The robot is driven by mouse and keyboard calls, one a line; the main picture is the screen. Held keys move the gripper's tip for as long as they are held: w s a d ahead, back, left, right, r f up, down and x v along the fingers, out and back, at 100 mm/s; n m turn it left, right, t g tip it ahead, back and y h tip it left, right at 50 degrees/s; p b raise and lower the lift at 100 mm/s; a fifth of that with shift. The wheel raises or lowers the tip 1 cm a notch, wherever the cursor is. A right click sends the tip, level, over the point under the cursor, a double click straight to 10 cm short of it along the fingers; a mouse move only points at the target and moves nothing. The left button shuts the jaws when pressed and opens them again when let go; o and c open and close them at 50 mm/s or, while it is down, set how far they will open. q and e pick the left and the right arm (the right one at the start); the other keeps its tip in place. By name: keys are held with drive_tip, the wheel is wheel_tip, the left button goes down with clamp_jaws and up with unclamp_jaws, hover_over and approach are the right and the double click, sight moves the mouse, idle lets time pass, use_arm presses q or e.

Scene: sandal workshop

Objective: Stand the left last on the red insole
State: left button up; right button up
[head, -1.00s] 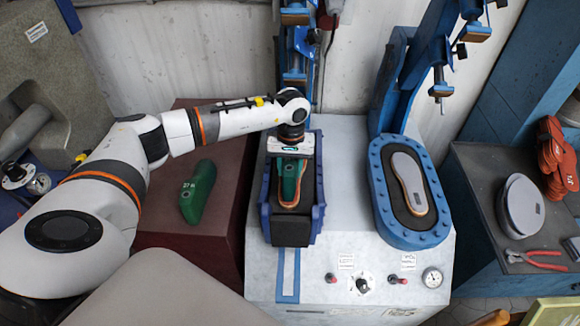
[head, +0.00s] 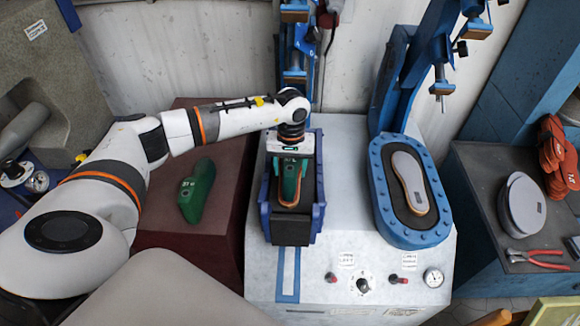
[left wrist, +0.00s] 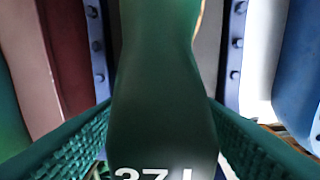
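The green left last (head: 291,182), marked "37 L", stands upright over the left mould of the press. It also fills the middle of the left wrist view (left wrist: 160,90). My left gripper (head: 291,168) comes down on it from above, and its textured green pads (left wrist: 160,125) lie along both sides of the last. The red insole (head: 288,205) shows only as a thin orange-red edge around the last's near end. The last covers the rest, and I cannot tell whether a small gap remains between them. My right gripper is not in view.
A second green last (head: 197,192) lies on the dark red block (head: 165,240) at left. The blue right mould (head: 380,195) holds a grey sole (head: 408,180). Blue press arms (head: 400,85) rise behind both moulds. Pliers (head: 535,260) lie on the right bench.

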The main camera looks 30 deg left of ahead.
use_arm(q)
drive_tip(key=shift+o, duration=0.2)
drive_tip(key=shift+f, duration=0.1)
drive_tip(key=shift+r, duration=0.4)
drive_tip(key=r+b, duration=0.1)
drive_tip(key=r, duration=0.2)
drive_tip(key=r+b, duration=0.1)
drive_tip(key=r, duration=0.3)
drive_tip(key=r+b, duration=0.1)
drive_tip(key=r, duration=0.2)
drive_tip(key=shift+w+r, duration=0.25)
drive_tip(key=shift+w, duration=0.05)
drive_tip(key=shift+r, duration=0.45)
drive_tip(key=shift+f, duration=0.1)
